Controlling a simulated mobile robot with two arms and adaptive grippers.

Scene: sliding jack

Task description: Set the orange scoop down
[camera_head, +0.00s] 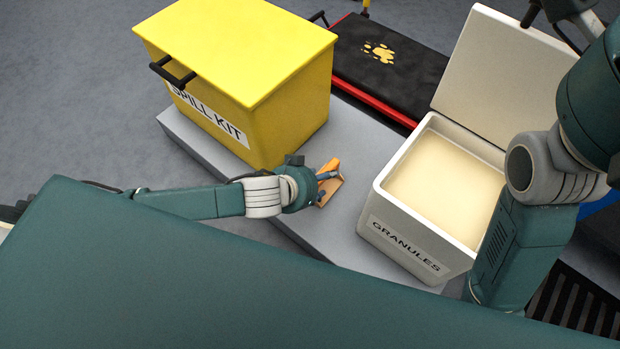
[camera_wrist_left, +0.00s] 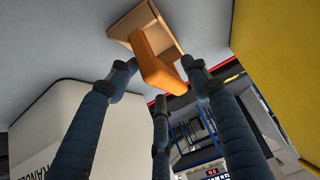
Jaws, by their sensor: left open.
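The orange scoop (camera_head: 331,183) is at the grey platform (camera_head: 348,141), between the yellow box and the granules box. It looks to rest on the platform, but I cannot make out full contact. In the left wrist view, its orange handle (camera_wrist_left: 157,60) points toward my left gripper, and its paler body lies against the grey surface. My left gripper (camera_head: 324,186) is open, its dark fingers (camera_wrist_left: 157,78) around or beside the handle end with a gap visible. My right arm comes in at the right; its hand is mostly cut off at the top edge.
The yellow spill kit box (camera_head: 290,110) stands left of the scoop. The white granules box (camera_head: 375,205), filled with pale granules and with its lid raised, stands close on the right. A black mat with a red edge (camera_head: 390,62) lies behind.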

